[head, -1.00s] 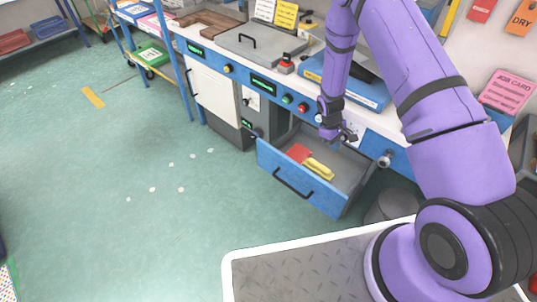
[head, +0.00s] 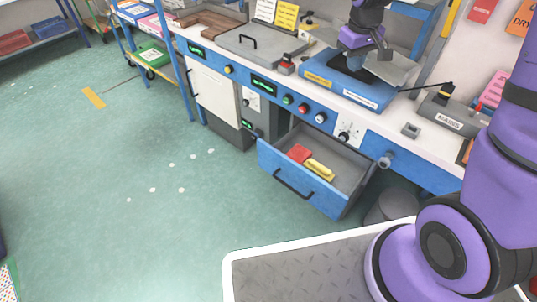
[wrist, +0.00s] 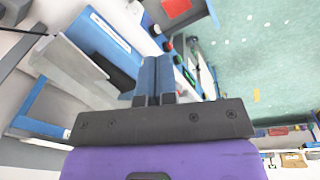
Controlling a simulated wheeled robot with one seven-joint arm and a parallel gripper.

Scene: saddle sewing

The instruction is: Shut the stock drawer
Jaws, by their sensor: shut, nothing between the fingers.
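The stock drawer (head: 263,158) is pulled out from under the bench in the head view, its blue front facing the lower left with a dark bar handle (head: 293,184). A red item (head: 299,153) and a yellow item (head: 320,169) lie inside. Part of the drawer interior with the red item (wrist: 176,8) shows at the top of the wrist view. My gripper (wrist: 155,62) is shut and empty, its fingers side by side. In the head view my gripper (head: 380,50) is above the bench, over the blue unit, up and behind the drawer and apart from it.
The blue unit (head: 345,87) with a grey plate stands on the bench. Knobs and buttons line the bench front above the drawer. A grey bin (head: 388,208) stands right of the drawer. The green floor (head: 185,215) before the drawer is clear.

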